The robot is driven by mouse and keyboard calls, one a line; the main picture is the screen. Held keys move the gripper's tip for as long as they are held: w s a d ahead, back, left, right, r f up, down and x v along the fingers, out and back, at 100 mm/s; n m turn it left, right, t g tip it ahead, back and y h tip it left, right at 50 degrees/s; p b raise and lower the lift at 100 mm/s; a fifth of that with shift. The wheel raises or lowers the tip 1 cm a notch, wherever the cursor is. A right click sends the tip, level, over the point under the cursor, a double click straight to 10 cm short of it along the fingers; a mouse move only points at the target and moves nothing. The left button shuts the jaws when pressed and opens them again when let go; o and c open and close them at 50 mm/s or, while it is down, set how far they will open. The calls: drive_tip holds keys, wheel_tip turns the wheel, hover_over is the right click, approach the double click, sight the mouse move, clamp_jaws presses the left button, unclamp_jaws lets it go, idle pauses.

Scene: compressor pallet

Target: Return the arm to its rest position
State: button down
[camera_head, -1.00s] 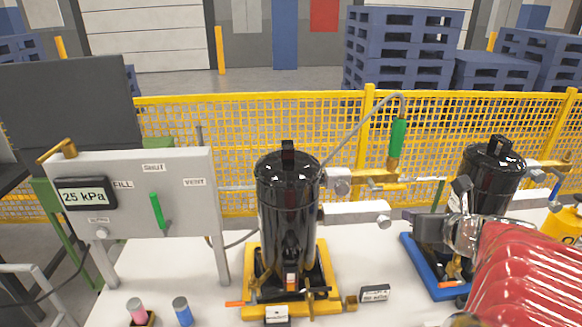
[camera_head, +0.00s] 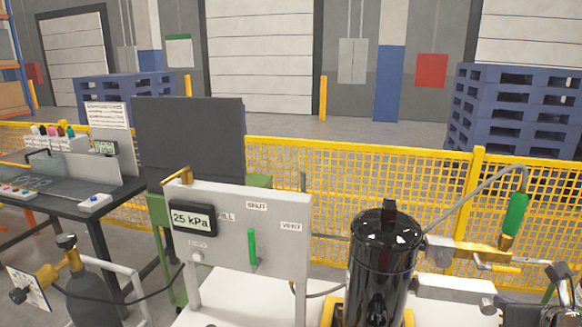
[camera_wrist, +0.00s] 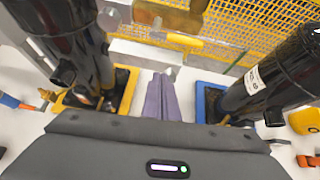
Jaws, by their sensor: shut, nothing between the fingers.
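My gripper (camera_wrist: 163,80) shows in the wrist view as two narrow purple-grey fingers side by side, shut and empty. It hangs over the white pallet top, between the black compressor on the yellow base (camera_wrist: 126,102) and the black compressor on the blue base (camera_wrist: 202,100). The fingers appear apart from both compressors. In the head view, only a dark piece of my arm shows at the lower right edge. The fingers cannot be made out there.
The left black compressor (camera_head: 385,262) stands beside a grey panel (camera_head: 285,205) with a gauge reading 25 kPa (camera_head: 192,217) and a green lever (camera_head: 252,248). A green-handled hose (camera_head: 515,214) hangs near the yellow mesh fence (camera_head: 400,183). A dark workbench (camera_head: 70,200) stands left.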

drive_tip(key=w+a+n+g+y, duration=0.1)
drive_tip(key=w+a+n+y, duration=0.1)
drive_tip(key=a+n, duration=0.75)
drive_tip(key=w+a+n+g+y, duration=0.1)
drive_tip(key=w+a+n+y, duration=0.1)
drive_tip(key=a+n, duration=0.75)
drive_tip(key=s+a+f+n+g, duration=0.1)
drive_tip(key=s+a+n, duration=0.4)
drive_tip(key=n, duration=0.5)
drive_tip(key=s+a+n+g+h, duration=0.1)
drive_tip(key=s+a+n+g, duration=0.1)
drive_tip(key=s+a+n, duration=0.4)
drive_tip(key=s+n, duration=0.2)
drive_tip(key=n, duration=0.2)
drive_tip(key=shift+f, duration=0.4)
